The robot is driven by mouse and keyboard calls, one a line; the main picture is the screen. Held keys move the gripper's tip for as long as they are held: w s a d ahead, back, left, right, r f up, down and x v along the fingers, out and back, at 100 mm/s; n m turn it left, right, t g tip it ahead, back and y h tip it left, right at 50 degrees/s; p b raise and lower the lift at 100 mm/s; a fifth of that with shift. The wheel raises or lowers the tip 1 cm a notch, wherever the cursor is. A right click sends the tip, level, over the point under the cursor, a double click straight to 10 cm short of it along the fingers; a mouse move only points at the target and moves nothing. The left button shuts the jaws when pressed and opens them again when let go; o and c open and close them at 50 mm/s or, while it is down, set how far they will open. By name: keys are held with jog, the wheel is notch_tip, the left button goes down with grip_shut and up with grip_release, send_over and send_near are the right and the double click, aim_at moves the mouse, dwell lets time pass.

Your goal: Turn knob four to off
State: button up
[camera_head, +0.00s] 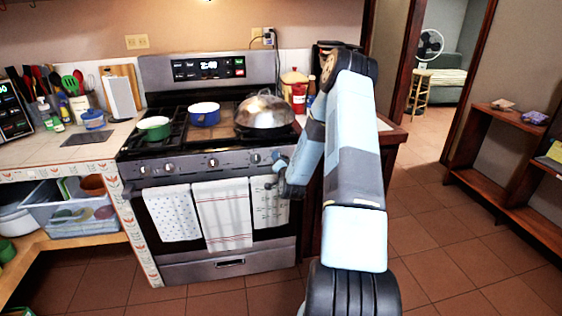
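The steel stove (200,270) carries a row of round knobs along its front panel. Counted from the left, knob four (256,158) is right of the middle knob (213,162). Another knob (277,156) shows close to its right, near my gripper. My gripper (274,182) is dark and small in view, just below and right of knob four, in front of the right towel. I cannot tell whether it touches a knob or whether its fingers are open. The knobs' settings are too small to read.
On the stovetop are a green pot (154,128), a blue pot (204,115) and a domed lid (264,111). Patterned towels (222,214) hang on the oven handle. A counter (50,150) stands left. The tiled floor (450,240) is clear at right, before a wooden shelf (500,190).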

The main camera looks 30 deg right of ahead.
jog(key=o, duration=0.5)
jog(key=shift+d, duration=0.2)
jog(key=shift+c, duration=0.2)
jog(key=shift+s+a, duration=0.1)
jog(key=v, duration=1.3)
jog(key=shift+s, duration=0.3)
jog(key=shift+a, duration=0.1)
